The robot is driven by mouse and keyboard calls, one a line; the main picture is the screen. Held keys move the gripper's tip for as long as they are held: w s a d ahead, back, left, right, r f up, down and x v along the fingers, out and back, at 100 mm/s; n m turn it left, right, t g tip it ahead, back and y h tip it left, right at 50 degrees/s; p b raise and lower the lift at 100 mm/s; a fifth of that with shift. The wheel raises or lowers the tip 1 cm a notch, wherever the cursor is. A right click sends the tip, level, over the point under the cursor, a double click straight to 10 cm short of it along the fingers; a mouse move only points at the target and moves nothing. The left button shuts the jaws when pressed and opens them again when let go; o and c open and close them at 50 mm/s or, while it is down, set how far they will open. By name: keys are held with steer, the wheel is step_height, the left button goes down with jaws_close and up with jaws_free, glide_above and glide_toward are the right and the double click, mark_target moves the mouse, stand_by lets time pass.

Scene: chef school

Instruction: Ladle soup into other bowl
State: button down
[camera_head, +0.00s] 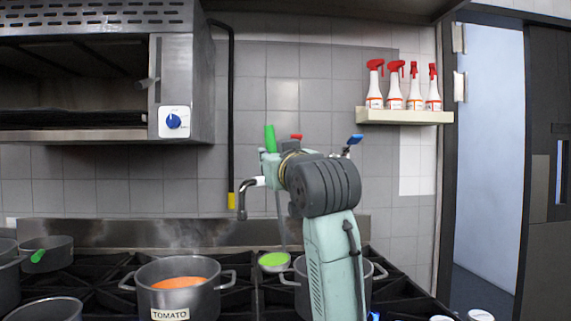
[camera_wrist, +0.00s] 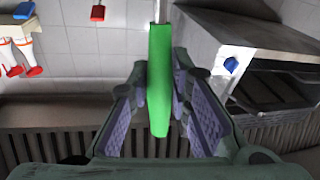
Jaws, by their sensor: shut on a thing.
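My gripper (camera_head: 268,166) is shut on the green handle (camera_wrist: 158,85) of a ladle. The handle stands about upright between the two finger pads in the wrist view. The ladle's bowl (camera_head: 273,260) hangs below, filled with green soup, at the left rim of a grey pot (camera_head: 300,275). My arm hides most of this pot and its contents. I cannot tell whether the ladle touches it. A pot labelled TOMATO (camera_head: 207,300) holds orange soup and stands to the left. Two white round rims, perhaps bowls, show at the bottom right (camera_head: 480,315), partly cut off.
Black stove grates (camera_head: 105,277) lie under the pots. More pots (camera_head: 52,248) stand at the left, one with a green handle. A shelf (camera_head: 405,116) carries several spray bottles. An oven (camera_head: 180,85) hangs upper left.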

steer(key=s+a+b, duration=0.2)
steer(key=s+a, duration=0.9)
steer(key=a, duration=0.2)
steer(key=shift+a, duration=0.2)
steer(key=shift+w+r, duration=0.1)
stand_by(0.3)
